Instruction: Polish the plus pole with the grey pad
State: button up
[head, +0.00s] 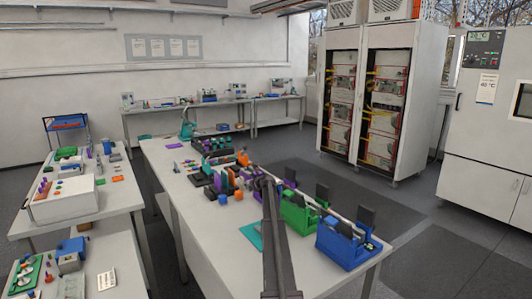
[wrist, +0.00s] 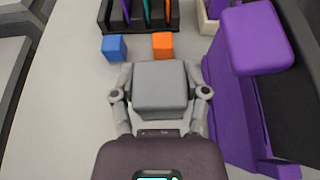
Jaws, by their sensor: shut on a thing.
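The grey pad (wrist: 162,82) is a block held in the middle of the wrist view. My gripper (wrist: 161,94) is shut on it, with one finger on each side. In the head view my dark arm reaches over the central table, and its end is too small and crowded by other things to make out the pad. I cannot tell which thing in view bears the plus pole.
Beyond the pad stand a blue cube (wrist: 114,48), an orange cube (wrist: 162,45) and a black rack (wrist: 185,20) with coloured plates. A large purple fixture (wrist: 232,95) is close on the right. Bare tabletop (wrist: 65,110) lies left. Green (head: 300,217) and blue (head: 343,250) bins stand on the table.

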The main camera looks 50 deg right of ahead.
jog(key=r+p, duration=0.2)
jog(key=r, duration=0.1)
jog(key=r+p, duration=0.6)
jog(key=shift+w+a+r, duration=0.2)
jog(key=shift+a, duration=0.05)
notch_tip(320, 180, up, 7)
jog(key=s+d+p, duration=0.2)
jog(key=p, duration=0.5)
jog(key=shift+d, duration=0.15)
